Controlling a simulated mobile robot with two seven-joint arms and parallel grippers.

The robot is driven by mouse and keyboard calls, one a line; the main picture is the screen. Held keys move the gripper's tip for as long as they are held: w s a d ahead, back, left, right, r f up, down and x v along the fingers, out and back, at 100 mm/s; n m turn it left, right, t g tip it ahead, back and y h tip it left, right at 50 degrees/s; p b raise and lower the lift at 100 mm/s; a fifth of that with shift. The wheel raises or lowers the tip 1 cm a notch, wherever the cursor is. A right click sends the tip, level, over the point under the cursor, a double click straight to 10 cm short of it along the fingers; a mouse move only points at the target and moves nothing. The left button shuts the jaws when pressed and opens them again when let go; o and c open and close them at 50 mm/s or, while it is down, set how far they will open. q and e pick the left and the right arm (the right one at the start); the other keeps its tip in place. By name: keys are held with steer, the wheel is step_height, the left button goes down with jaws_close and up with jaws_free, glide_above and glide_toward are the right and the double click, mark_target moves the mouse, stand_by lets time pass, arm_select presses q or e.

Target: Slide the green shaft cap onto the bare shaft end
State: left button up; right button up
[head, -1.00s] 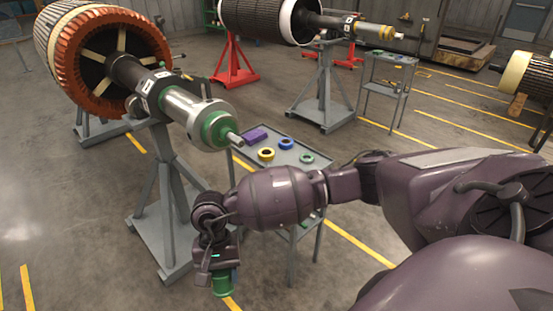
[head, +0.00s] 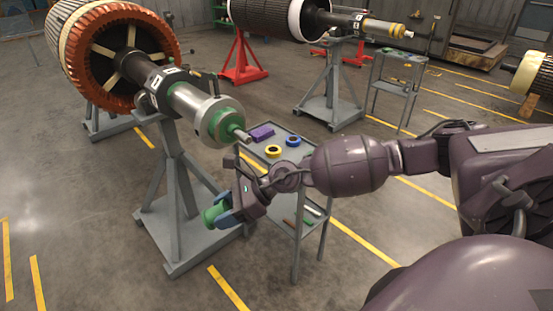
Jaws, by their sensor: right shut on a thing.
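The green shaft cap (head: 212,215) is held between the fingers of my right gripper (head: 222,212), in front of the near rotor stand. The cap is tilted toward the left. The near rotor's shaft (head: 193,106) runs toward me and ends in a pale metal collar, a green section and a thin bare shaft end (head: 242,136). The cap is below the shaft end and slightly left of it, apart from it. My left gripper is not in view.
A grey stand (head: 177,190) bears the near rotor (head: 72,60). A grey cart (head: 310,157) behind my right wrist carries a purple block (head: 262,132), a yellow ring (head: 273,151) and a blue ring (head: 293,141). A second rotor (head: 275,12) stands at the back. Open floor lies at the lower left.

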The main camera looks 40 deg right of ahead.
steer(key=shift+w+d+r+m+t, duration=0.3)
steer(key=shift+d+m+t, duration=0.2)
steer(key=shift+t, duration=0.1)
steer(key=shift+w+d+r+m+t, duration=0.3)
steer(key=shift+d+m+t, duration=0.2)
steer(key=shift+t, duration=0.1)
steer(key=shift+w+d+r+m+t+h, duration=0.55)
steer(key=shift+d+m+t+h, duration=0.35)
steer(key=shift+d+m+t, duration=0.75)
steer(key=m+t+h, duration=0.7)
steer(key=h, duration=0.1)
glide_toward(249, 141)
steer(key=w, duration=0.1)
steer(key=w+b, duration=0.1)
steer(key=w, duration=0.1)
steer(key=shift+w+a+r+n, duration=0.1)
steer(key=shift+w+a+n, duration=0.15)
steer(key=shift+w, duration=0.1)
steer(key=shift+r, duration=0.1)
steer(key=shift+w+a, duration=0.2)
steer(key=shift+w, duration=2.7)
